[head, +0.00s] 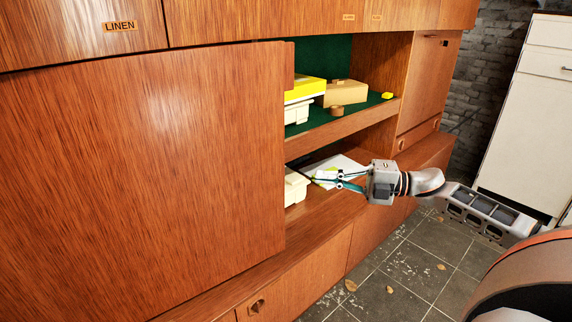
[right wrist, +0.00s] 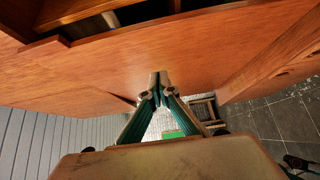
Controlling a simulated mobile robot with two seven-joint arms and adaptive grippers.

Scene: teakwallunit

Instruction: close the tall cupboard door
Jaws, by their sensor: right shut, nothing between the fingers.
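The large teak door panel (head: 150,165) fills the left of the head view. Its right edge stands in front of the open shelves and hides part of their contents. My right gripper (head: 314,178) is to the right of that edge, in front of the lower shelf, its fingers pointing left. The fingers are shut and empty. In the right wrist view the shut fingertips (right wrist: 159,77) point at a broad wooden surface (right wrist: 100,65). I cannot tell whether they touch it. My left gripper is not in view.
Cream bins (head: 296,187), a yellow box (head: 305,89) and a brown box (head: 345,94) stand on the open shelves. Lower drawers (head: 300,285) run beneath. A white cabinet (head: 530,110) stands at the right. The tiled floor (head: 410,275) is mostly clear.

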